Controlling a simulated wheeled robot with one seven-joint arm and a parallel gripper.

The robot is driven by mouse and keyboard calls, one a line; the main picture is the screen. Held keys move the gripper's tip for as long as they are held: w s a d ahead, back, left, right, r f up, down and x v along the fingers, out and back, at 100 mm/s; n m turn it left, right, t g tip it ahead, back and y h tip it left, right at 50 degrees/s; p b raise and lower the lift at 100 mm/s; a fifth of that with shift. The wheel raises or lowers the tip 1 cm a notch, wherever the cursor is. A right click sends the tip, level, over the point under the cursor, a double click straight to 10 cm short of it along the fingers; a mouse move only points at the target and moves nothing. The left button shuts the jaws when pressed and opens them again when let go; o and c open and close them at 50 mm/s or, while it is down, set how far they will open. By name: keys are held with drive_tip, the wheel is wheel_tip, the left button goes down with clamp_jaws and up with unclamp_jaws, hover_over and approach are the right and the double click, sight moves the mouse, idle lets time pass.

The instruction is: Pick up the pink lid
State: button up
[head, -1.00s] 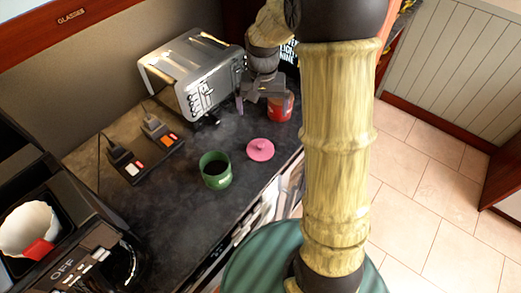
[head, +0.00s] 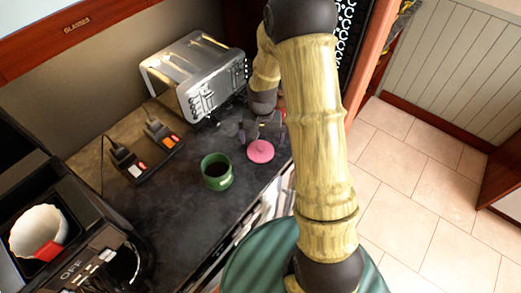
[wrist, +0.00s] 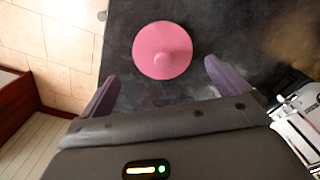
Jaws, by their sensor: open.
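The pink lid (head: 260,151) is a round disc with a small knob on top. It lies flat on the dark counter, near its front edge. In the wrist view the lid (wrist: 162,50) is just beyond my fingertips, roughly centred between them. My gripper (wrist: 160,78) is open and empty, with its two purple fingers spread apart. In the head view my gripper (head: 262,132) is low over the counter, just behind the lid and partly hidden by my arm. I cannot tell its exact height above the counter.
A green mug (head: 216,172) with dark contents stands left of the lid. A silver toaster (head: 196,76) stands behind. Counter around the mug is clear.

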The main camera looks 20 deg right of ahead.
sight(260, 147)
drive_tip(key=shift+s+a+f+p, duration=0.1)
drive_tip(key=shift+a+f+p, duration=0.05)
drive_tip(key=shift+f+p, duration=0.45)
drive_tip(key=shift+a+f+p, duration=0.15)
drive_tip(key=shift+f+p, duration=0.3)
drive_tip(key=shift+f, duration=1.55)
drive_tip(key=shift+c, duration=0.2)
drive_tip(key=c, duration=0.8)
drive_tip(key=shift+r, duration=0.1)
wheel_tip(260, 147, up, 10)
drive_tip(key=shift+f+b, duration=0.1)
drive_tip(key=shift+b, duration=1.05)
